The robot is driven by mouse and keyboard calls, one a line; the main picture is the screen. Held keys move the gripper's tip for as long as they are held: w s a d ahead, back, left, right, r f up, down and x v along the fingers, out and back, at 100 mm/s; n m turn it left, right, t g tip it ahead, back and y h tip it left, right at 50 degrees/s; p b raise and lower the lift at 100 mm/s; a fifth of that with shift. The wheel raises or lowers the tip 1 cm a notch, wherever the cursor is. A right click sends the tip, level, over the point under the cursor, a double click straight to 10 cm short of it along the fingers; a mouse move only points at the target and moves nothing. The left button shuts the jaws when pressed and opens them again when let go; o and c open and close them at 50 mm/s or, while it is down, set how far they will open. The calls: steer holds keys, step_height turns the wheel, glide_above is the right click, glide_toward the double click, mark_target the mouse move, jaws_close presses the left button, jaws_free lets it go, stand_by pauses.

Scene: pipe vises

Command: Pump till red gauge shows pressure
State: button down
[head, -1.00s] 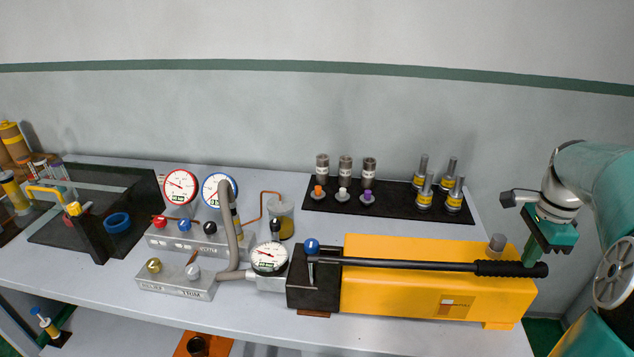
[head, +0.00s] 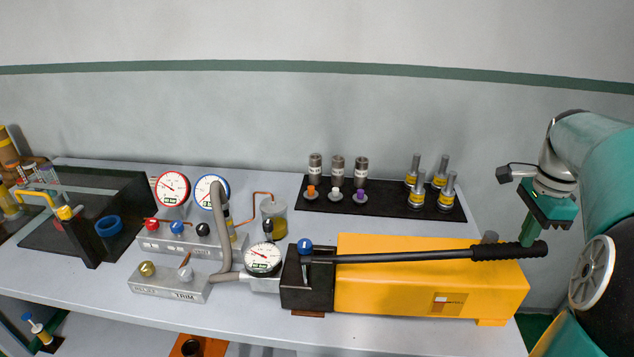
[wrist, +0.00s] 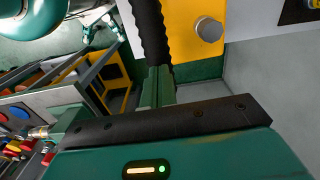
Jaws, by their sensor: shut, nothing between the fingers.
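The yellow hand pump (head: 400,290) lies on the bench. Its long black handle (head: 420,256) runs right from the black pump head (head: 308,285) and tilts slightly up at the ribbed grip. My gripper (head: 529,235) is shut and empty, its green fingers pointing down at the grip's right end. In the wrist view, the closed fingers (wrist: 157,85) meet the black ribbed grip (wrist: 152,30); whether they press on it is unclear. The red-rimmed gauge (head: 173,188) stands at the back left, its needle pointing up-left; its numbers are too small to read.
A blue-rimmed gauge (head: 210,190) stands beside the red one. Another gauge (head: 263,258) sits left of the pump head. A valve block (head: 168,290) is at its left. A black mat (head: 400,204) with fittings lies behind the pump. The bench ends right of the pump.

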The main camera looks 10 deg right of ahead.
steer(key=shift+r, duration=0.75)
step_height(320, 180, up, 8)
steer(key=a, duration=0.2)
steer(key=shift+w+f, duration=0.25)
steer(key=shift+w, duration=0.05)
steer(key=shift+a, duration=0.1)
steer(key=shift+s+d+f, duration=0.1)
steer(key=shift+d+f, duration=0.15)
steer(key=shift+f, duration=0.75)
steer(key=shift+s+d+f, duration=0.1)
steer(key=shift+d+f, duration=0.1)
steer(key=shift+f, duration=0.75)
steer(key=shift+d+f, duration=0.25)
steer(key=shift+f, duration=0.85)
